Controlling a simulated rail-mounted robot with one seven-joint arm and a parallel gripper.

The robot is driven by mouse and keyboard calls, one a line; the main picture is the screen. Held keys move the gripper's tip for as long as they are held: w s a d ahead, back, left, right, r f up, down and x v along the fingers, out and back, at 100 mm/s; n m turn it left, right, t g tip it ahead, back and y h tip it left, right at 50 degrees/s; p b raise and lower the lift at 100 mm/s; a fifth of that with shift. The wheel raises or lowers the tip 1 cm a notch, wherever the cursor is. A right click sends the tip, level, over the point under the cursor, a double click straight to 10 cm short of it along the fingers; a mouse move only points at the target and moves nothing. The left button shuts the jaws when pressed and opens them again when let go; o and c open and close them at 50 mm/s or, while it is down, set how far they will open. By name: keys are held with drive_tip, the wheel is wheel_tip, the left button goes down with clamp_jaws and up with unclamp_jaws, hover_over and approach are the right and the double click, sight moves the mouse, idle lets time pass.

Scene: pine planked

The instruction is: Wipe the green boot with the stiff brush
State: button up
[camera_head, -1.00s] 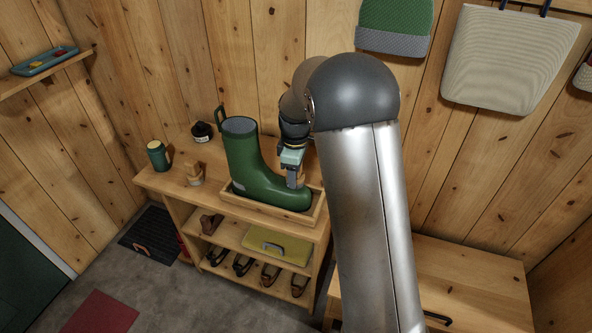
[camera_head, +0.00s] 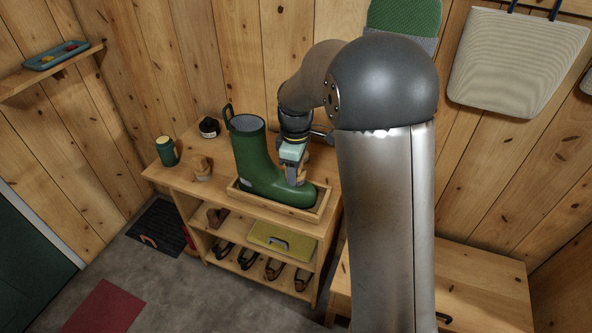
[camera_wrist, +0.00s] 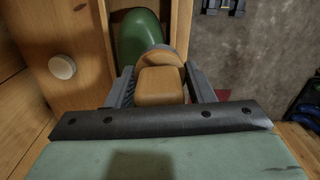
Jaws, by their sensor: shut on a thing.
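The green boot (camera_head: 258,160) stands upright in a shallow wooden tray (camera_head: 262,204) on top of the shoe bench, its toe pointing right. My gripper (camera_head: 295,177) is just over the boot's foot, pointing down. In the wrist view my gripper (camera_wrist: 160,85) is shut on a tan wooden block (camera_wrist: 160,84), which looks like the brush's handle. The wooden head beyond it (camera_wrist: 157,60) lies against or just over the green boot's toe (camera_wrist: 139,36). The bristles are hidden, so I cannot tell whether they touch the boot.
A green cup with a cream top (camera_head: 166,151), a small wooden item (camera_head: 201,168) and a dark jar (camera_head: 209,127) stand left of the boot. Shoes (camera_head: 248,259) and a yellow-green case (camera_head: 281,240) fill the shelves below. The wall is close behind.

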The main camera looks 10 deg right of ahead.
drive_tip(key=shift+r+p, duration=0.85)
drive_tip(key=shift+r, duration=0.7)
